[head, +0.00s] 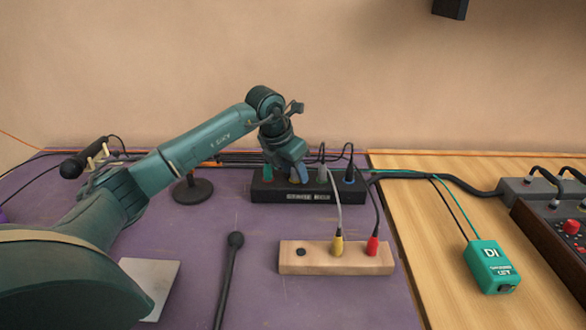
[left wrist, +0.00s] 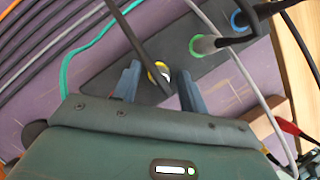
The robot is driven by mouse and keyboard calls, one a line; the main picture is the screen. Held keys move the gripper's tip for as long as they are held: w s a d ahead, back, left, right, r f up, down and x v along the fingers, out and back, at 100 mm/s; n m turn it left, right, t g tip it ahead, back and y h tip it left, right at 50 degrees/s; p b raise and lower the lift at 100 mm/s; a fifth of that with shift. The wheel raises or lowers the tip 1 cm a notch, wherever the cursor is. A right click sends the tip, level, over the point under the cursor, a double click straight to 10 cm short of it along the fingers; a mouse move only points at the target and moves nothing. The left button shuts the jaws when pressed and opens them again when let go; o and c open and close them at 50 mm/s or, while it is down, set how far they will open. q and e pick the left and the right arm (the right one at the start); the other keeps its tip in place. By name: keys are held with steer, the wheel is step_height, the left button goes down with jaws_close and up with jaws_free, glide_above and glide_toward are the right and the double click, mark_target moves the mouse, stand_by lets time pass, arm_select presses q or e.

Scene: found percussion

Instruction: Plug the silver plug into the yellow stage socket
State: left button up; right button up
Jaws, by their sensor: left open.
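The black stage box (head: 262,195) stands at the back edge of the purple cloth. My left gripper (head: 285,172) points down over its left half, open. In the left wrist view the yellow-ringed socket (left wrist: 152,72) lies between the two fingers (left wrist: 160,88). My right gripper is not in view.
A dark plug (head: 349,175) sits in the blue-ringed socket. In front, a wooden box (head: 310,268) holds a yellow plug (head: 338,246) and a red plug (head: 373,246). A black microphone (head: 236,240) lies left. A green DI box (head: 490,266) is right. Cables arch beside my gripper.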

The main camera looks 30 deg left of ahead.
arm_select(q)
steer(key=v, duration=0.3)
steer(key=shift+w, duration=0.1)
steer(key=d+v, duration=0.1)
steer(key=v, duration=0.9)
steer(key=shift+s+a+p, duration=0.2)
steer(key=shift+a+p, duration=0.25)
steer(key=shift+a, duration=0.1)
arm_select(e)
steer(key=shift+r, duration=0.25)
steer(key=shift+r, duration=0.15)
